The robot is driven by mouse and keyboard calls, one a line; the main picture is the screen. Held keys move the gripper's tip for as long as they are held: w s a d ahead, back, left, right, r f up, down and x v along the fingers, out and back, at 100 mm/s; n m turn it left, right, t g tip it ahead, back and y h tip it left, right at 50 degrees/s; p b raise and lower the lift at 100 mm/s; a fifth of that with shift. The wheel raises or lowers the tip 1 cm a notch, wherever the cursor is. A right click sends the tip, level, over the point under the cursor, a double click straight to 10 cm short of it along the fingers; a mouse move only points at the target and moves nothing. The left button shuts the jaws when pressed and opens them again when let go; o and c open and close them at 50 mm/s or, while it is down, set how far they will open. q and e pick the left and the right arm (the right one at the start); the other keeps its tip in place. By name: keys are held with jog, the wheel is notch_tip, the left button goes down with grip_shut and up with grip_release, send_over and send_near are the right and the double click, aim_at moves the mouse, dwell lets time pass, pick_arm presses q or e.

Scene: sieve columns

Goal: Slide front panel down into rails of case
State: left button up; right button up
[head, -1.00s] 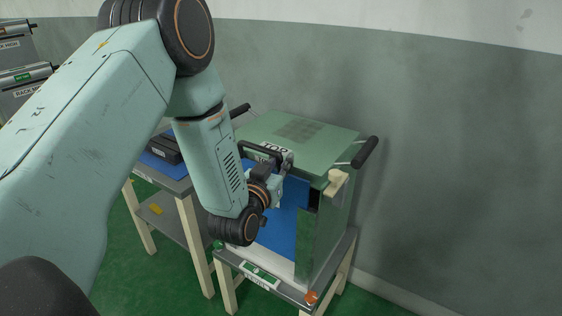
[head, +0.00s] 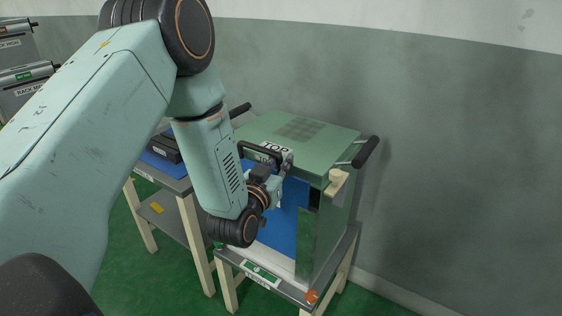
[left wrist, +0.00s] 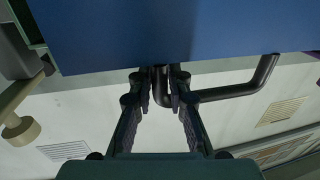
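The green case (head: 315,133), marked TOP, stands on a small table with its front facing me. The blue front panel (head: 290,208) is upright at the case front, partly hidden by my left arm; whether its edges sit inside the rails I cannot tell. My left gripper (head: 284,168) is at the black handle (head: 262,153) near the panel's top. In the left wrist view the fingers (left wrist: 160,88) close around the black bar (left wrist: 235,93), with the blue panel (left wrist: 180,35) just beyond. My right gripper is not in view.
A beige block (head: 338,182) sits at the case's right front corner. A black side handle (head: 366,152) sticks out right. A second table (head: 176,185) with dark items stands left. The wall is close behind.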

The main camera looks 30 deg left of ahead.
pick_arm(q)
jog(key=shift+f, duration=0.1)
dwell(0.4)
dwell(0.9)
jog(key=shift+s, duration=0.25)
dwell(0.7)
dwell(0.3)
jog(key=shift+r+p, duration=0.2)
jog(key=shift+p, duration=0.2)
jog(key=shift+s, duration=0.25)
dwell(1.0)
jog(key=shift+f, duration=0.15)
dwell(0.5)
dwell(0.5)
jog(key=shift+s+p, duration=0.25)
jog(key=shift+p, duration=0.15)
dwell(0.7)
